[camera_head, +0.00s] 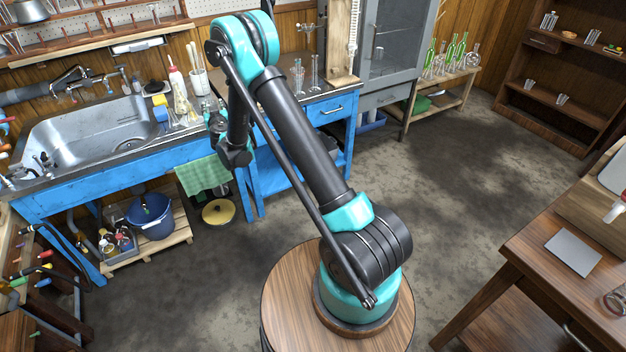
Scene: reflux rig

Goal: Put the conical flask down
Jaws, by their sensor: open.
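My gripper (214,120) is at the front edge of the sink counter (100,172), to the right of the sink, partly hidden by my own arm. By its small outline it is open, with nothing visible held in it. Clear glassware (188,117) stands on the counter just left of the gripper. It may be the conical flask, but it is too small and crowded to tell its shape. I cannot tell whether the gripper touches it.
A metal sink (90,135) lies left of the gripper. A white bottle (178,85), a yellow-blue sponge (160,108) and a cup of brushes (198,78) crowd the counter. Slim glass cylinders (315,75) stand farther right. Bottles and flasks (452,55) fill a distant bench.

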